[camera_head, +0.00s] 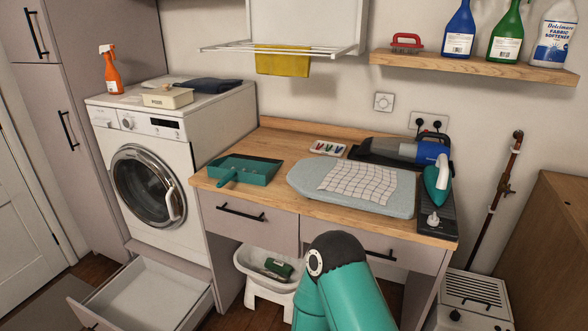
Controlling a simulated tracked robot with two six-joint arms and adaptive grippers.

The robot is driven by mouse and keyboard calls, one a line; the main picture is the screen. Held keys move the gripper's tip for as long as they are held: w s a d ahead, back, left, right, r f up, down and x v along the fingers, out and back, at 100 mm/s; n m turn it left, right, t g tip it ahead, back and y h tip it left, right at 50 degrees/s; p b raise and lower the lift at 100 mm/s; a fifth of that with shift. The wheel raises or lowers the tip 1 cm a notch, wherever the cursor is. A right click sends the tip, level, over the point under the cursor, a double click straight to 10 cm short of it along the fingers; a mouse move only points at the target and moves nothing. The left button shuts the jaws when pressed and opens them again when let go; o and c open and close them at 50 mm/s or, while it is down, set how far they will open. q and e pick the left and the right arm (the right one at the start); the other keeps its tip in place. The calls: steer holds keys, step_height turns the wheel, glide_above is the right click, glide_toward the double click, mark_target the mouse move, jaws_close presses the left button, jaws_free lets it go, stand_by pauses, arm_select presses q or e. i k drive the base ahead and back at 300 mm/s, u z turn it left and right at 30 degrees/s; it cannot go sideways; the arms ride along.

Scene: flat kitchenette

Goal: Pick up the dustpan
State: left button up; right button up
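The teal dustpan (250,169) lies on the left part of the wooden counter (275,192), near its front edge and close to the washing machine. Its handle points toward the front left, near the counter's edge. Nothing is touching it from above. A teal arm link of mine with a dark joint shows at the bottom middle, in front of the counter. Neither of my grippers is in view.
A grey ironing board (400,203) with a checked cloth lies right of the dustpan, with a handheld vacuum (405,150) and iron (437,181) beyond. An open drawer (155,285) juts out below the washing machine (150,180). A white step stool (255,285) stands under the counter.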

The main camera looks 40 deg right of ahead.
mark_target(240, 169)
steer(key=z, duration=0.4)
steer(key=i, duration=1)
steer(key=u, duration=0.05)
